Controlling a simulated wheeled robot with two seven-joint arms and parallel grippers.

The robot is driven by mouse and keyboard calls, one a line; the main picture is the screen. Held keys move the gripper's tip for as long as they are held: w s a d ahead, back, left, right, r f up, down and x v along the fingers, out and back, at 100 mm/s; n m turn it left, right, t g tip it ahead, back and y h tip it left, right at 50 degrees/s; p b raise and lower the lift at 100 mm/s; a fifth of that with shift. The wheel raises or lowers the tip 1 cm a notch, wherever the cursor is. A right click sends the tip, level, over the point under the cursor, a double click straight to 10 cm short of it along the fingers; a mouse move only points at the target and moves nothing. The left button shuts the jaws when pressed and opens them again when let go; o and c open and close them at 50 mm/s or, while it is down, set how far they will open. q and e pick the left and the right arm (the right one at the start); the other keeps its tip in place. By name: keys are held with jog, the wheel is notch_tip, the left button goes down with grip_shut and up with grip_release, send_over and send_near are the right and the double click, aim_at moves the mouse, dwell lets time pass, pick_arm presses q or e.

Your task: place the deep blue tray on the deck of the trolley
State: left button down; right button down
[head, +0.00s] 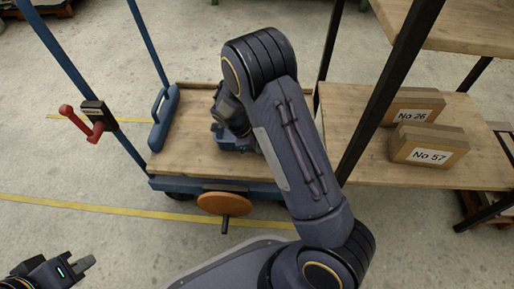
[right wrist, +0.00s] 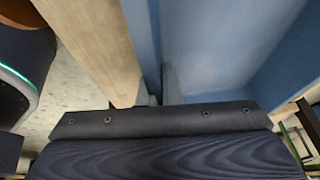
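The deep blue tray (head: 236,141) shows only in part in the head view, over the wooden deck (head: 188,143) of the blue trolley; my right arm hides most of it. I cannot tell whether it touches the deck. In the right wrist view the tray (right wrist: 215,40) fills the upper middle and right, with its wall beside the pale wood edge. My right gripper (right wrist: 157,92) has its fingers on either side of that wall, closed on it. My left gripper (head: 78,266) is at the bottom left, away from the trolley; its finger gap is unclear.
A wooden shelf rack with dark posts stands right of the trolley, holding cartons marked No 26 (head: 414,105) and No 57 (head: 429,147). Blue trolley uprights rise at left, with a red-handled device (head: 84,122). An orange disc (head: 224,203) is at the trolley's front.

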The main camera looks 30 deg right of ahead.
jog(key=c, duration=1.6)
grip_release()
jog(key=p+v, duration=0.6)
jog(key=v, duration=0.6)
jog(key=s+d+r+n+t+y, duration=0.1)
jog(key=s+r+n+t+y, duration=0.2)
jog(key=s+r+n+y, duration=0.65)
jog(key=s+r+n+t, duration=0.1)
jog(key=s+r+n, duration=0.1)
jog(key=s+n, duration=0.2)
jog(key=s+a+r+n+t+h, duration=0.1)
jog(key=s+r+n, duration=0.2)
jog(key=s+n, duration=0.2)
jog(key=s+r+n+t, duration=0.1)
jog(key=s+r+n, duration=0.2)
jog(key=s, duration=0.3)
jog(key=shift+s+a+n+t, duration=0.1)
jog(key=shift+a+n+t, duration=0.3)
jog(key=shift+n, duration=0.35)
